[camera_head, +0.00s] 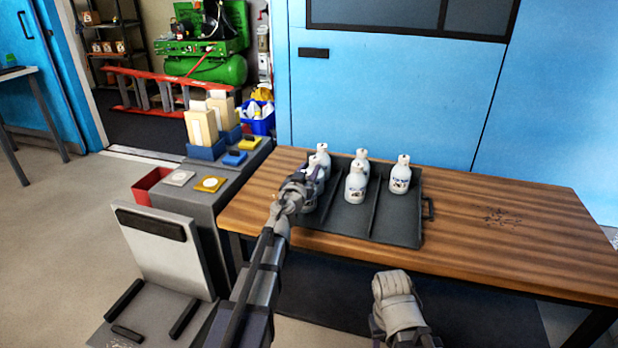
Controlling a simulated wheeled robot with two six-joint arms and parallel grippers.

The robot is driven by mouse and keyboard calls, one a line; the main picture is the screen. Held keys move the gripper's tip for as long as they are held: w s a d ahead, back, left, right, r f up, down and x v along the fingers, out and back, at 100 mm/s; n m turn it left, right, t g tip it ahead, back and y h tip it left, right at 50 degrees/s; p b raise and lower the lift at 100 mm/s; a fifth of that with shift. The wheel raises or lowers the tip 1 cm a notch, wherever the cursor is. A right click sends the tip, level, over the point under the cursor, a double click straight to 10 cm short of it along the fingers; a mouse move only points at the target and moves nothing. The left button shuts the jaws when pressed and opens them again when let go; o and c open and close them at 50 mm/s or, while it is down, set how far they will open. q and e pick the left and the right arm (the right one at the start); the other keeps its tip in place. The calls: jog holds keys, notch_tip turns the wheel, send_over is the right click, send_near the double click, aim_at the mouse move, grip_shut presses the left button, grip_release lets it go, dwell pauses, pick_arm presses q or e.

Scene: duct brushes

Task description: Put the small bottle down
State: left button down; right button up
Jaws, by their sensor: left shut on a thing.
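Several small white bottles stand upright in a dark divided tray (338,221) on the wooden table. One bottle (356,183) is in the middle, one (361,163) stands behind it, and one (400,175) is at the right. A bottle (323,158) shows at the back left. My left gripper (306,185) is over the tray's left part, shut on a small bottle (313,173) that it partly hides. I cannot tell whether this bottle touches the tray floor. My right gripper (392,290) is in front of the table, away from the bottles; its fingers are not clear.
The wooden table (520,235) is clear right of the tray. The tray's right handle (428,209) sticks out. A grey cabinet (205,195) with boxes and pads stands left of the table. A blue wall (390,90) is behind.

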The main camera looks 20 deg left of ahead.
pick_arm(q)
jog(key=shift+f, duration=0.15)
jog(key=shift+c, duration=2.2)
grip_release()
jog(key=shift+r, duration=0.2)
jog(key=s, duration=1.2)
jog(key=shift+a, duration=0.2)
